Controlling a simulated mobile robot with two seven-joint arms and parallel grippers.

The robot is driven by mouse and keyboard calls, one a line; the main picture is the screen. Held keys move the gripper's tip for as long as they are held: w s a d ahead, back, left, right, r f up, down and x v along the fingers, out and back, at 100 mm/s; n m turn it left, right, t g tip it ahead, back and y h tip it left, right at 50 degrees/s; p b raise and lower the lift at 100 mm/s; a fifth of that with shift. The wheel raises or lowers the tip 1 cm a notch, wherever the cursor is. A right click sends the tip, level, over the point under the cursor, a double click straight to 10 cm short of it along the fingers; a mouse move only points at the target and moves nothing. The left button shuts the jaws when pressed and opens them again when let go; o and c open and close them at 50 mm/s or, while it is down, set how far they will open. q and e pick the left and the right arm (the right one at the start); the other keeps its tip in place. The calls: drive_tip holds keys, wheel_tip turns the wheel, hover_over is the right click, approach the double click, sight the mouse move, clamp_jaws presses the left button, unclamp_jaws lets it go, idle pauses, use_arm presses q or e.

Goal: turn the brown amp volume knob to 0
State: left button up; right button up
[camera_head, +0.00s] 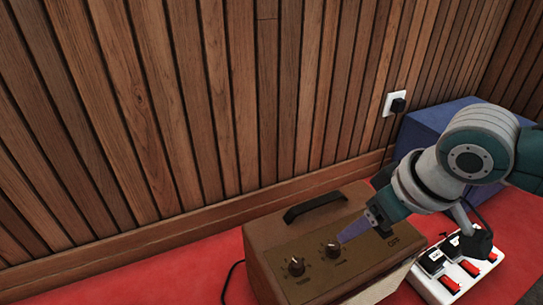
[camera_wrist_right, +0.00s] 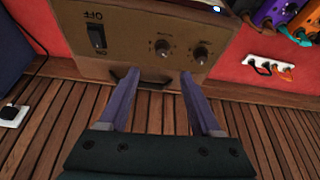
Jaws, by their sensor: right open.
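The brown amp (camera_head: 285,234) stands on the red floor, with two dark knobs on its top panel: a left knob (camera_head: 296,266) and a right knob (camera_head: 332,249). Their labels are too small to read, so I cannot tell which is volume. My right gripper (camera_head: 343,238) is open, its purple fingers just above the right knob. In the right wrist view, that knob (camera_wrist_right: 162,46) lies ahead of the gap between the fingertips (camera_wrist_right: 158,78), apart from them. The other knob (camera_wrist_right: 201,53) sits beyond the finger on the right. My left gripper is out of view.
An OFF switch (camera_wrist_right: 97,37) is on the same panel. The amp's black handle (camera_head: 313,206) is near the wall. A white power strip (camera_head: 437,288) with red switches lies to the right, and a blue box (camera_head: 420,132) stands behind my arm. A slatted wood wall (camera_head: 230,100) closes the back.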

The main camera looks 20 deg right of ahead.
sight(335, 246)
drive_tip(key=b+x, duration=0.4)
drive_tip(key=x, duration=0.1)
drive_tip(key=b+x, duration=0.4)
drive_tip(key=b, duration=0.1)
drive_tip(key=shift+a+f, duration=0.2)
drive_tip(key=shift+f, duration=0.25)
drive_tip(key=shift+c, duration=0.2)
drive_tip(key=shift+c, duration=0.7)
clamp_jaws()
